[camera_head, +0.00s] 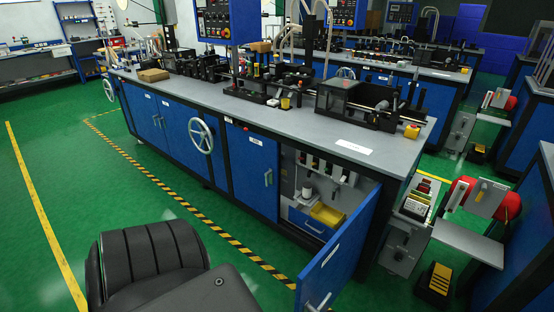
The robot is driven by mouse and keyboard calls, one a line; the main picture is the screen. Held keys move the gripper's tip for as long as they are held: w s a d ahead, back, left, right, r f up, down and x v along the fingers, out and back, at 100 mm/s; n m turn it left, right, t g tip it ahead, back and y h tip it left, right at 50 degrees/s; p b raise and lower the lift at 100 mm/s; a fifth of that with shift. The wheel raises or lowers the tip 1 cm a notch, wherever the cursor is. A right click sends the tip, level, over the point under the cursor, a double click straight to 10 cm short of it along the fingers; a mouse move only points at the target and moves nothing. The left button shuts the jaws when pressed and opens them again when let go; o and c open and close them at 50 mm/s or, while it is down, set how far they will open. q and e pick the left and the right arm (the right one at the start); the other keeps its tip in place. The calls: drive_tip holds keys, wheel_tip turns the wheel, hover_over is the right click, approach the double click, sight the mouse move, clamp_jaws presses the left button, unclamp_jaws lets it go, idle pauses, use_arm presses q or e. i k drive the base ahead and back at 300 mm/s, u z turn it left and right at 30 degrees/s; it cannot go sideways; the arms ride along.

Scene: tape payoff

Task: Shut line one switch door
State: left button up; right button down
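A blue cabinet door (338,252) at the right end of the front bench (225,108) stands wide open, swung out over the green floor. It appears hinged on the right side of its opening. Its silver handle (318,302) shows near its free edge, at the bottom of the picture. The open compartment (290,180) shows grey switchgear, a white cylinder, a yellow bin (327,215) and a blue drawer front (306,222). The door hides part of the compartment's lower right. Neither of my grippers is in view.
A shut blue door (254,172) with a handle and a handwheel (201,136) are left of the opening. Yellow-black floor tape (200,215) runs along the bench. A grey unit with a black-yellow pedal (438,280) stands right of the door. Green floor at left is clear.

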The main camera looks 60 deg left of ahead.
sight(330, 269)
drive_tip(key=u, duration=1.05)
drive_tip(key=i, duration=0.5)
drive_tip(key=u, duration=0.55)
